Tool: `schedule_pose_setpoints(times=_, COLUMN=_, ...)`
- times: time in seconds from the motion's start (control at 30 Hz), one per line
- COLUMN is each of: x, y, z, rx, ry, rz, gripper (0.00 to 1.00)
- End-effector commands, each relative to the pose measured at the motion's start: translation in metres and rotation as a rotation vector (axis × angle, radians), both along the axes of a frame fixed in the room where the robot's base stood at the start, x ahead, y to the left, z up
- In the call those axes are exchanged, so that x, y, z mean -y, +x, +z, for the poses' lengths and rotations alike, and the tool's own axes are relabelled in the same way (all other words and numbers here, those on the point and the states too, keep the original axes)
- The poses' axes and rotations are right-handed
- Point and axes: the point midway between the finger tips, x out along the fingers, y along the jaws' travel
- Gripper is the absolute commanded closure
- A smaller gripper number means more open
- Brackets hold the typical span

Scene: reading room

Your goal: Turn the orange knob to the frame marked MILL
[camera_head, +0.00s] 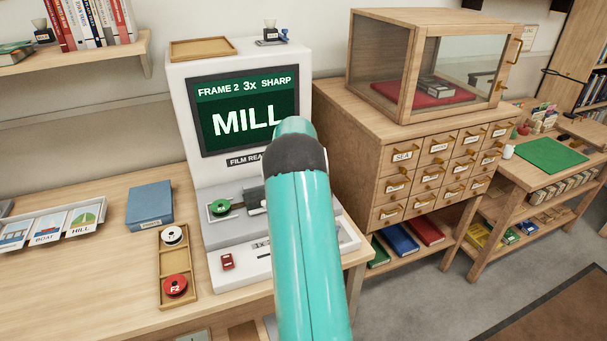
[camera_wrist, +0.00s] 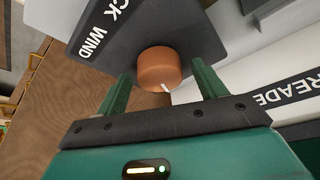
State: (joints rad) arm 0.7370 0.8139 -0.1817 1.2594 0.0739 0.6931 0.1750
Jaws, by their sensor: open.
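The orange knob (camera_wrist: 158,70) shows in the wrist view on a dark panel (camera_wrist: 190,25) lettered WIND, with a white pointer mark on its lower right edge. My gripper (camera_wrist: 160,88) is open, with one green finger on each side of the knob's near edge; I cannot tell whether either touches it. In the head view my teal arm hides the knob and the gripper. The film reader's screen (camera_head: 249,112) reads FRAME 2, 3x, SHARP and, in large letters, MILL.
A green reel (camera_head: 219,208) sits on the reader's base. A wooden tray (camera_head: 178,262) with a white and a red reel and a blue box (camera_head: 150,205) lie left of it. A drawer cabinet (camera_head: 400,160) with a glass case on top stands close on the right.

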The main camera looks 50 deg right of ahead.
Motion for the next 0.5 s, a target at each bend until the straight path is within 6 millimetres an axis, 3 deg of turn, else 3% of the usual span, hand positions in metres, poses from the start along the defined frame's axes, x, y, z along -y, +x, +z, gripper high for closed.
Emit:
schedule_pose_setpoints(times=0.17, x=-0.005, y=-0.003, z=0.016, rx=0.002, ry=-0.001, rz=0.000, gripper=0.30)
schedule_pose_setpoints(times=0.5, x=-0.029, y=-0.016, z=0.083, rx=0.003, ry=-0.003, rz=0.000, gripper=0.30)
